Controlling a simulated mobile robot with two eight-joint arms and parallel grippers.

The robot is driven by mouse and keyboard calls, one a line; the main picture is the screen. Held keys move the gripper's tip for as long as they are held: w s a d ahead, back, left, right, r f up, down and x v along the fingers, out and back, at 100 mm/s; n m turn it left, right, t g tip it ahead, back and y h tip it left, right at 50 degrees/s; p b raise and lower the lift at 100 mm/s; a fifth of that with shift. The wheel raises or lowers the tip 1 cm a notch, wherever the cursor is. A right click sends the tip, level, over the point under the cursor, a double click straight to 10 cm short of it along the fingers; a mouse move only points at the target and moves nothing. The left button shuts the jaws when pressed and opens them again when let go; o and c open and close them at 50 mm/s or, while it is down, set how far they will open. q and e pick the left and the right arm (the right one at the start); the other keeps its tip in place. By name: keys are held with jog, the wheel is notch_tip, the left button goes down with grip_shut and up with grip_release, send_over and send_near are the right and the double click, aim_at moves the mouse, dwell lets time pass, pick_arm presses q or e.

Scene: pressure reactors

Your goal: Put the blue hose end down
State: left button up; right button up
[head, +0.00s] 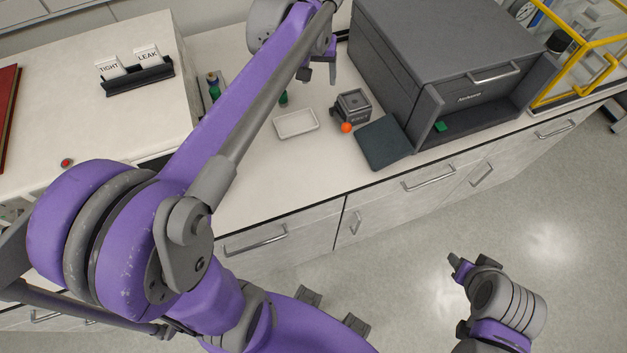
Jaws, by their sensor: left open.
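My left gripper (318,73) is open above the bench top (352,180), at the back between my arm and the dark grey cabinet. I see nothing between its fingers. I cannot make out a blue hose end; my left arm covers part of the bench. A small dark item with a green part (214,87) stands left of my arm, too small to identify. My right gripper (459,268) is at the lower right, over the floor and away from the bench; its finger gap is unclear.
A white tray (296,124), a small grey device (352,106), an orange ball (346,128) and the grey cabinet (447,45) with its lowered door (385,144) stand on the bench. TIGHT and LEAK cards (148,57) are at left, a yellow frame (575,60) at right.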

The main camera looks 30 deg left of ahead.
pick_arm(q)
jog(key=s+d+f+m+t, duration=0.1)
jog(key=s+d+f+m, duration=0.1)
jog(key=s+d+f, duration=0.3)
jog(key=s+d+f+m+t, duration=0.1)
jog(key=s+d+f, duration=0.4)
jog(key=s, duration=0.9)
jog(key=shift+s+d+f+m+t+h, duration=0.25)
jog(key=shift+f+m+t, duration=0.2)
jog(key=shift+m, duration=0.45)
jog(key=shift+a, duration=0.15)
